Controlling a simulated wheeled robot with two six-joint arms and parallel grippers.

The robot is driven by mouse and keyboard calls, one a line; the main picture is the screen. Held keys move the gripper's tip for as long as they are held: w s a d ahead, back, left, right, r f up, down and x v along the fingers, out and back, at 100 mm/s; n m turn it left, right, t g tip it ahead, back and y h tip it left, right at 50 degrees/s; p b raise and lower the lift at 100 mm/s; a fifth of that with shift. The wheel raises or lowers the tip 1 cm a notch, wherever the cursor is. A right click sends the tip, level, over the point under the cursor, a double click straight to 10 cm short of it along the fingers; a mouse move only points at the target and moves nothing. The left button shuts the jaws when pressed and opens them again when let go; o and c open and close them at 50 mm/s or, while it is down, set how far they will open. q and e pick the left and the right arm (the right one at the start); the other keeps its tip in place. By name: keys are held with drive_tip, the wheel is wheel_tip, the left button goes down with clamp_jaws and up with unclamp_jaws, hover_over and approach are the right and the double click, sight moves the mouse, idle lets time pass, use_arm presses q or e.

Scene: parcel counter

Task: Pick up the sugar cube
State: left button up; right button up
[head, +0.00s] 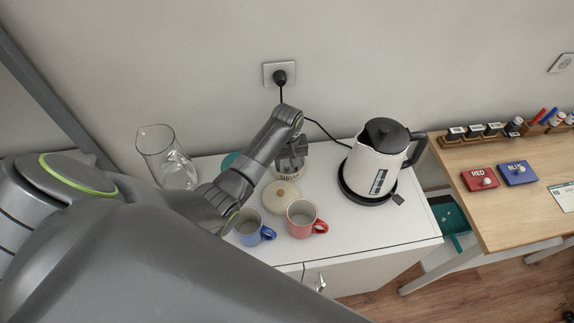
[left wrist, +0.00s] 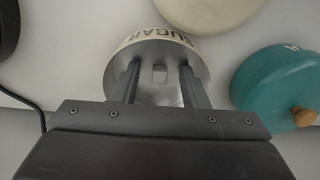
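The sugar cube (left wrist: 159,74) is a small pale block inside the round sugar jar (left wrist: 120,47), which is marked SUGAR. My left gripper (left wrist: 160,82) is open, with its two fingers pointing into the jar, one on each side of the cube. Gaps show between cube and fingers; I cannot tell whether the fingertips are level with it. In the head view the jar (head: 290,175) stands under my left gripper (head: 291,160), and the cube is hidden. My right gripper is not in view.
A cream lid (head: 281,197) lies in front of the jar, with a blue mug (head: 247,229) and a red mug (head: 300,217) nearer. A kettle (head: 375,160) stands right, a glass jug (head: 168,160) left. A teal canister (left wrist: 275,85) is close beside the jar.

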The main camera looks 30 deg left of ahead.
use_arm(q)
clamp_jaws()
drive_tip(key=shift+r, duration=0.15)
